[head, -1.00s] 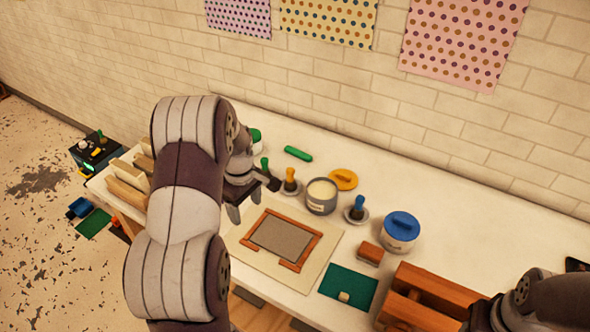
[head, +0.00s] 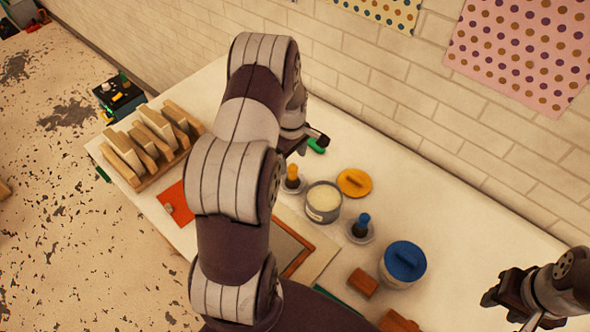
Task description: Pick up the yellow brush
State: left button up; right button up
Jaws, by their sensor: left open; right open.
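The yellow brush (head: 292,176) stands upright in a small round pale holder on the table, left of an open grey tub. My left gripper (head: 305,146) is open and empty, just behind and above the brush's handle in the head view, apart from it as far as I can see. My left arm hides part of the table left of the brush. My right gripper (head: 510,306) is open and empty at the lower right, far from the brush.
The grey tub (head: 323,203), yellow lid (head: 354,182), blue brush (head: 361,225) and blue-lidded tub (head: 403,263) stand close on the right. A rack of wooden boards (head: 150,145) is at the left.

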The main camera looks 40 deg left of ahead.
aim_at(293, 166)
pick_arm(q)
jog(key=f+p, duration=0.1)
jog(key=f, duration=0.1)
jog(key=f+p, duration=0.1)
jog(key=f, duration=0.1)
jog(key=f+p, duration=0.1)
jog(key=f, duration=0.1)
jog(key=shift+w+d+f, duration=0.15)
jog(key=shift+w+f, duration=0.1)
jog(key=shift+f, duration=0.1)
jog(key=shift+s+f, duration=0.1)
jog(key=shift+f, duration=0.15)
jog(key=shift+s, duration=0.15)
jog(key=c, duration=1.2)
jog(key=shift+o, duration=0.2)
